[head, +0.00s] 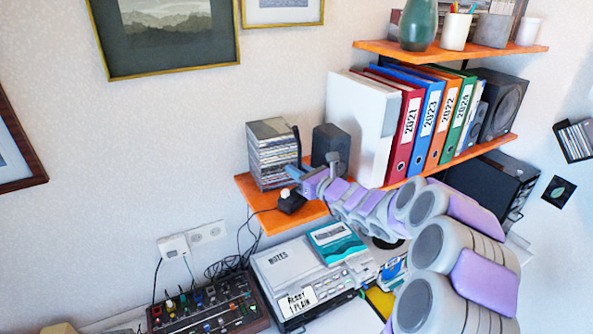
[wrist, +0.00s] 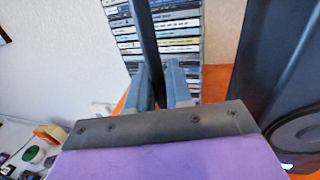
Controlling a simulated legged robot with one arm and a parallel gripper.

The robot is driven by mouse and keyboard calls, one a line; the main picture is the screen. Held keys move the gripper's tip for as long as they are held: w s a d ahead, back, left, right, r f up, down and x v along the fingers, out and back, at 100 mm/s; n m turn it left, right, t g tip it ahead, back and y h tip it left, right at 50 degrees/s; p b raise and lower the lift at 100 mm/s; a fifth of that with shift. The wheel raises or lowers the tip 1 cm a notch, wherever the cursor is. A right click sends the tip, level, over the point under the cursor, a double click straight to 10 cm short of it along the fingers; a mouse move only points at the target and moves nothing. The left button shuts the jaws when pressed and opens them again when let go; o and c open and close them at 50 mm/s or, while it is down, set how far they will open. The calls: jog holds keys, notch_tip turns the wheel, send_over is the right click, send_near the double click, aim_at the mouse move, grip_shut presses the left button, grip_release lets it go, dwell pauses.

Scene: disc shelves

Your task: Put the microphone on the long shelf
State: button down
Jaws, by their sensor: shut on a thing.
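My gripper (head: 302,178) is over the small lower orange shelf (head: 282,217), in front of a stack of CD cases. In the wrist view its fingers (wrist: 163,88) are closed around a dark, slim bar (wrist: 147,35), which appears to be the microphone. The bar rises from between the fingers, in front of the CDs. In the head view a thin dark upright piece (head: 297,143) shows above the gripper; the microphone's lower part is hidden. A long orange shelf (head: 503,146) bears binders, and another orange shelf (head: 376,47) is above it.
The CD stack (head: 270,143) and a dark speaker (head: 330,145) stand close to my gripper. A small black object (head: 291,203) with a white top sits near the lower shelf's front. Binders (head: 408,135) and a white box (head: 358,125) crowd the long shelf.

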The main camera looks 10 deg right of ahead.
jog(key=shift+s+d, duration=0.1)
jog(key=shift+d, duration=0.5)
jog(key=c, duration=1.4)
grip_release()
jog(key=o, duration=0.4)
jog(key=shift+a, duration=0.6)
jog(key=shift+c, duration=0.2)
jog(key=shift+d, duration=0.1)
jog(key=shift+s+d, duration=0.15)
jog(key=shift+d, duration=0.15)
jog(key=v, duration=1.1)
jog(key=shift+s+b, duration=0.3)
jog(key=shift+b, duration=0.05)
jog(key=shift+d, duration=0.1)
